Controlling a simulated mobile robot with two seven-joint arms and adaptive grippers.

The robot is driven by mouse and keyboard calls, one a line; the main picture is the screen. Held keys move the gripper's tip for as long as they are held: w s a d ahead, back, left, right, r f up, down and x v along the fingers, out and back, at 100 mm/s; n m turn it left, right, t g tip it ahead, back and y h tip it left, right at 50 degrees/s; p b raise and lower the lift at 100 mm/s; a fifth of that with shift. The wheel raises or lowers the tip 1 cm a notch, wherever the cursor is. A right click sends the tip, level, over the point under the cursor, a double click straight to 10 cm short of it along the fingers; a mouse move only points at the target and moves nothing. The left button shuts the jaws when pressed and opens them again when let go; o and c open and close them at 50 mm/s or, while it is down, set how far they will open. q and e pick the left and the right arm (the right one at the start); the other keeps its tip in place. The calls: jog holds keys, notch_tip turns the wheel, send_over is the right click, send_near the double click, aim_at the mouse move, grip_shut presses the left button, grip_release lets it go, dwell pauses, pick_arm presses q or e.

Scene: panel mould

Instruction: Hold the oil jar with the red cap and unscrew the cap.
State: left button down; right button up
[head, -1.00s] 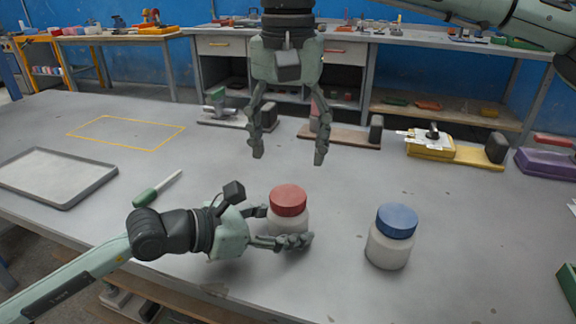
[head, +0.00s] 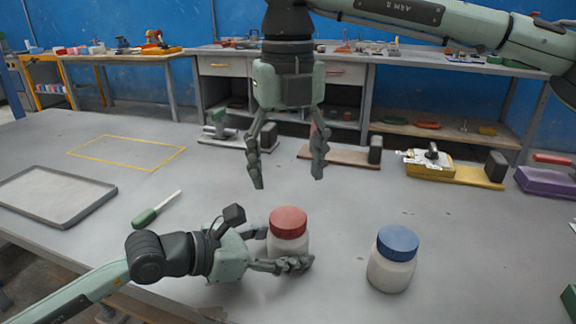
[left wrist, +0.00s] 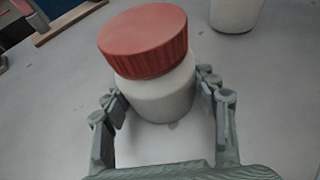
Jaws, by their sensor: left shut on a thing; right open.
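The oil jar (head: 287,244) is white with a red cap (head: 288,222) and stands upright on the table. My left gripper (head: 280,249) is shut on the jar's body from the left, below the cap. In the left wrist view the jar body (left wrist: 158,95) sits between the two fingers, with the red cap (left wrist: 143,40) on top and clear of them. My right gripper (head: 288,181) is open and empty, pointing down, and appears above the red cap in the head view, apart from it. Part of the jar's body is hidden by my left fingers.
A white jar with a blue cap (head: 393,259) stands to the right. A grey tray (head: 60,222) and a green-handled tool (head: 145,217) lie left. A yellow outline (head: 125,140) marks the table. Fixtures, including a yellow one (head: 430,168), line the far edge.

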aim_at(288, 216)
jog(key=m, duration=1.5)
jog(key=shift+m, duration=0.3)
jog(key=shift+f, duration=0.6)
notch_tip(288, 216, down, 7)
jog(key=shift+r, duration=0.1)
